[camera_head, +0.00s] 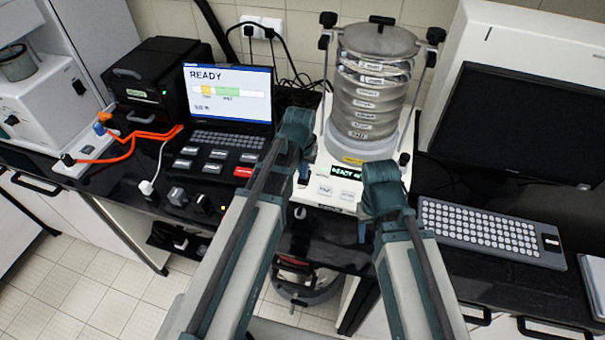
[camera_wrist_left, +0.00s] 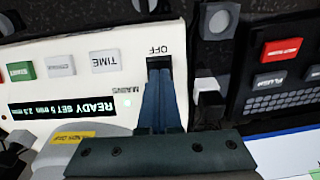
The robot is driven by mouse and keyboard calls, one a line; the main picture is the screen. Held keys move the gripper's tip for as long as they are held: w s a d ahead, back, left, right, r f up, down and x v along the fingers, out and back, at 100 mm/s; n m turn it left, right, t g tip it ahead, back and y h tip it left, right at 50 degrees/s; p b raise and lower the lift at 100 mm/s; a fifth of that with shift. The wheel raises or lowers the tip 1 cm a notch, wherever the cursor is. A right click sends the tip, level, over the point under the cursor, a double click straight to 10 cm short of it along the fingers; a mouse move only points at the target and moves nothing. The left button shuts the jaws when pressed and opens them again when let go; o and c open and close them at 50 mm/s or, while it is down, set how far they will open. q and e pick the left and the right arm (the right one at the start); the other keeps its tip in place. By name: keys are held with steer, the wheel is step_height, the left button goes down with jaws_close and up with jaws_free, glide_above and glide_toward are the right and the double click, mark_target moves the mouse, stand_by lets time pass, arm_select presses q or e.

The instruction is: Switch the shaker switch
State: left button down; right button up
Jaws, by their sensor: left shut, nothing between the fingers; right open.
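The sieve shaker has a white base (camera_head: 345,158) with a stack of metal sieves (camera_head: 372,95) on it. Its display (camera_wrist_left: 63,107) is lit and reads READY SET 5 min 2.5 mm. The black mains switch (camera_wrist_left: 158,62) shows between the labels OFF and MAINS in the left wrist view, partly hidden by my fingertips. My left gripper (camera_head: 303,178) is shut and empty, with its tips at the switch, and it also shows in the left wrist view (camera_wrist_left: 159,80). I cannot tell if they touch it. My right gripper (camera_head: 362,232) is open at the base's front right.
A laptop (camera_head: 228,95) showing READY stands left of the shaker. A keypad with a red button (camera_head: 243,172) lies before it. A keyboard (camera_head: 490,232) and dark monitor (camera_head: 505,120) are at the right. Orange cables (camera_head: 125,140) run at the left.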

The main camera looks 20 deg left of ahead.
mark_target(302, 182)
arm_select(q)
steer(key=shift+w+r, duration=0.15)
steer(key=shift+w, duration=0.2)
steer(key=shift+r, duration=0.15)
steer(key=shift+r+p, duration=0.15)
steer(key=shift+p, duration=0.3)
step_height(302, 182, up, 13)
steer(key=s+p, duration=0.1)
steer(key=p, duration=1.2)
steer(key=shift+s+r, duration=0.15)
steer(key=shift+s, duration=0.05)
steer(key=shift+s+g, duration=0.3)
steer(key=shift+s, duration=0.4)
